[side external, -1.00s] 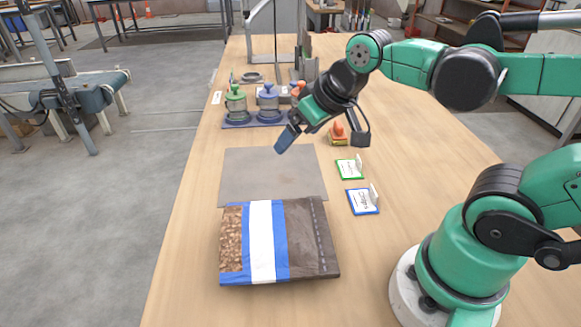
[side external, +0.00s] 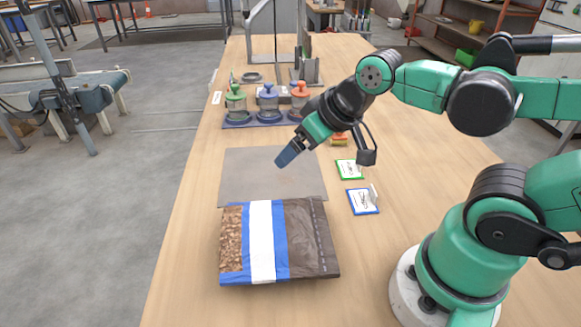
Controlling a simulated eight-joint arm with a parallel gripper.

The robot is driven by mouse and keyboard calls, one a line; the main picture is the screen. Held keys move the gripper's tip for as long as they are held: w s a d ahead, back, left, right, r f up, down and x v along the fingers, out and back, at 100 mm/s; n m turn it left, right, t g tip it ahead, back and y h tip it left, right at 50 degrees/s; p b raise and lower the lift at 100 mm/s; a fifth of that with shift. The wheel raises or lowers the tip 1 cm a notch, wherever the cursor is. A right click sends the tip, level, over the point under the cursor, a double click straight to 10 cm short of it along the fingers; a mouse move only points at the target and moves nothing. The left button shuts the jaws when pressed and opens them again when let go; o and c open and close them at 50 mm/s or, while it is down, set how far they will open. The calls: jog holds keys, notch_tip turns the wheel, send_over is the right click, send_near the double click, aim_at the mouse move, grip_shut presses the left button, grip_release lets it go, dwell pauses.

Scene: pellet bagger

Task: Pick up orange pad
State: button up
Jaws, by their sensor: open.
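A small orange item (side external: 340,141), which looks like the orange pad, sits on the table behind the green-edged card. My wrist covers part of it, so its full shape is hidden. My gripper (side external: 287,156) is above the grey mat (side external: 245,180), to the left of the orange item and nearer the camera. It points down and left. It appears empty, and the gap between its fingers is hard to see from this side.
A green-edged card (side external: 350,169) and a blue-edged card (side external: 363,201) stand right of the mat. A pellet bag (side external: 300,240) lies in front. Green (side external: 235,98), blue (side external: 268,98) and orange-topped (side external: 300,94) jars stand on a tray behind.

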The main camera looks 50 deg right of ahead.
jog(key=shift+o, duration=0.5)
